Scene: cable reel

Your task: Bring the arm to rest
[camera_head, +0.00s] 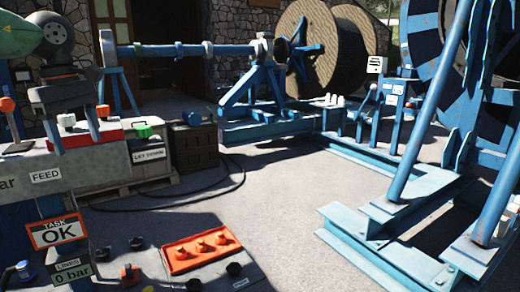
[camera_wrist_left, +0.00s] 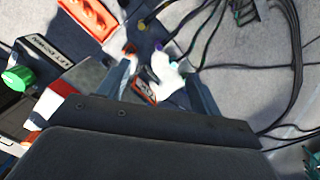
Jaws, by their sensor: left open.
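My left gripper (camera_head: 74,132) hangs at the upper left of the head view, its fingers pointing down in front of the grey console (camera_head: 75,170). In the left wrist view the two fingers (camera_wrist_left: 161,88) stand apart, with a gap between them. A white object and a small dark, red-edged sign (camera_wrist_left: 146,90) show through the gap, seemingly beyond the fingers. I see nothing held. My right gripper is not in view.
An orange panel (camera_head: 201,249) with several knobs lies at the bottom. A green knob (camera_head: 143,130) sits nearby. Blue steel frames (camera_head: 395,238) and a wooden reel (camera_head: 310,42) stand right and back.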

